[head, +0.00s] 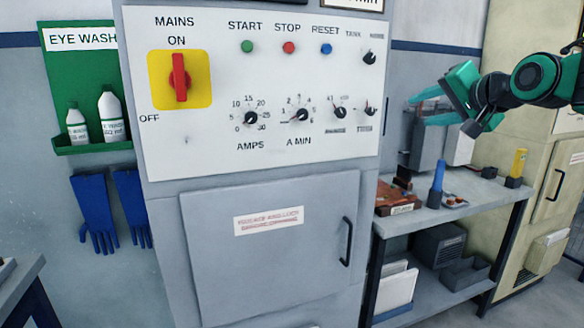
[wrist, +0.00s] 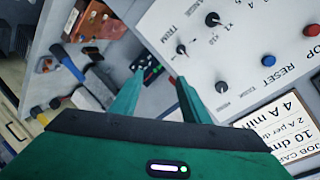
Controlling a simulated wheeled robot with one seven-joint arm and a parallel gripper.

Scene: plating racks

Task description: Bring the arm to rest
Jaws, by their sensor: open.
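My gripper (head: 420,108) is at the upper right in the head view, on my green and black arm. Its two teal fingers point left toward the right edge of the control panel (head: 215,135). The fingers are apart, and nothing shows held between them. In the wrist view my gripper (wrist: 158,78) has its fingers spread, with the panel (wrist: 240,25) to the right, seen rotated. A small dark device with coloured spots (wrist: 148,70) shows beyond the left finger. I cannot tell from these views how far the fingertips are from the panel.
The cabinet has a door with a dark handle (head: 347,242). A green eye wash shelf (head: 95,146) and blue gloves (head: 95,212) hang at left. A beige cabinet (head: 510,150) stands at right.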

